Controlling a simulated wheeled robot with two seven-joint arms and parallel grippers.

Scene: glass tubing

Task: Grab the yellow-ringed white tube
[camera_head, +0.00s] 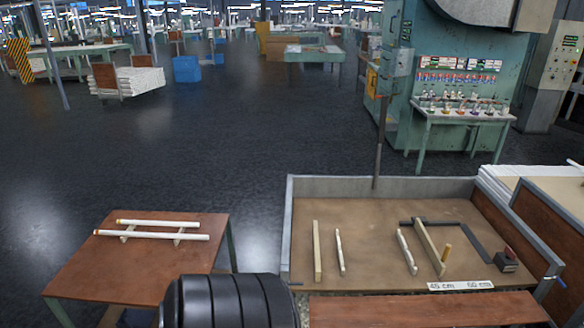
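Two white tubes lie side by side across small supports on the brown table at the lower left. Two shorter white tubes, the left one (340,252) and the right one (406,252), lie in the walled work table at the right. Neither of my grippers shows in this view.
The brown table (75,270) is otherwise bare. A gap separates the two tables. Open dark floor lies behind.

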